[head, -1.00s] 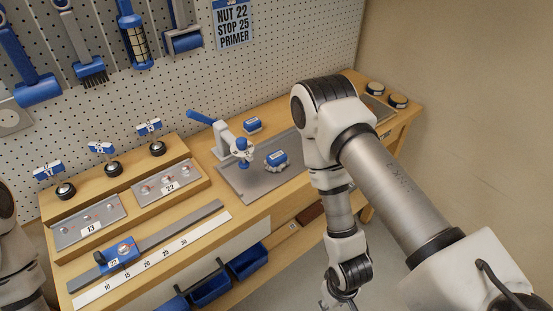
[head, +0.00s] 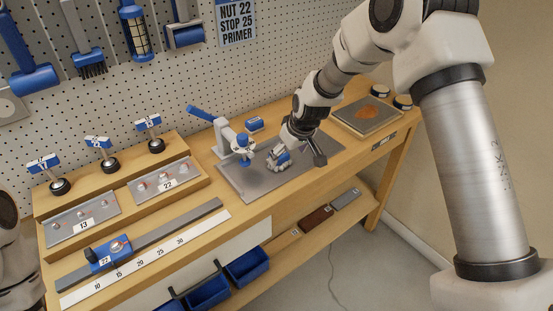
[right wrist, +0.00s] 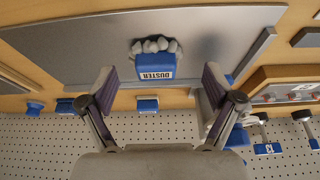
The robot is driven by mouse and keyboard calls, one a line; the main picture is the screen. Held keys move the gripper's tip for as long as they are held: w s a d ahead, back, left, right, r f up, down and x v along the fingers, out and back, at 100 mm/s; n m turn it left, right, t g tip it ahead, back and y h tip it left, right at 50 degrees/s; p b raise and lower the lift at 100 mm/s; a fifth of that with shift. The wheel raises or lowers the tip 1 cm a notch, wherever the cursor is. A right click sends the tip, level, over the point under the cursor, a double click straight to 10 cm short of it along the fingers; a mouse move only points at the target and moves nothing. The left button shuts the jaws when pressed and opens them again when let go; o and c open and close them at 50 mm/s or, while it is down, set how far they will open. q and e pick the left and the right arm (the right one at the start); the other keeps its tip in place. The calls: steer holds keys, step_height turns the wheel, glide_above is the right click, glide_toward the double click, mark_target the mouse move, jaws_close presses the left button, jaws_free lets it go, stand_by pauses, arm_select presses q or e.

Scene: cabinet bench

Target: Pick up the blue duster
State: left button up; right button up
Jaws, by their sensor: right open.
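The blue duster (head: 281,158) lies on the grey metal plate (head: 243,188) on the bench, with its pale grey tufted head beside the blue body. In the right wrist view the duster (right wrist: 156,66) shows its label "DUSTER", its tufts pointing away from my gripper. My right gripper (right wrist: 158,78) is open and empty, its two fingers spread to either side of the duster's near end. In the head view my right gripper (head: 304,146) is just beside and above the duster and partly covers it. I cannot tell if the fingers touch it. My left gripper is out of view.
A grey press with a blue lever (head: 228,138) stands left of the duster. A small blue block (head: 254,125) sits behind the plate. A tray with an orange patch (head: 369,115) is to the right.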

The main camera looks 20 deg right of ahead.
mark_target(283, 156)
steer(key=w, duration=0.3)
steer(key=shift+w+d+r, duration=0.1)
steer(key=shift+w+r, duration=0.15)
steer(key=shift+r, duration=0.15)
steer(key=shift+f, duration=0.35)
steer(key=shift+s+f, duration=0.2)
steer(key=shift+s, duration=0.05)
steer(key=x, duration=0.2)
steer(key=p+x, duration=0.1)
steer(key=x, duration=0.2)
steer(key=shift+w+f, duration=0.15)
steer(key=shift+w, duration=0.15)
steer(key=shift+s, duration=0.25)
steer(key=c, duration=0.5)
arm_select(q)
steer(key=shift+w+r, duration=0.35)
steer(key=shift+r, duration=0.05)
arm_select(e)
steer(key=c, duration=0.7)
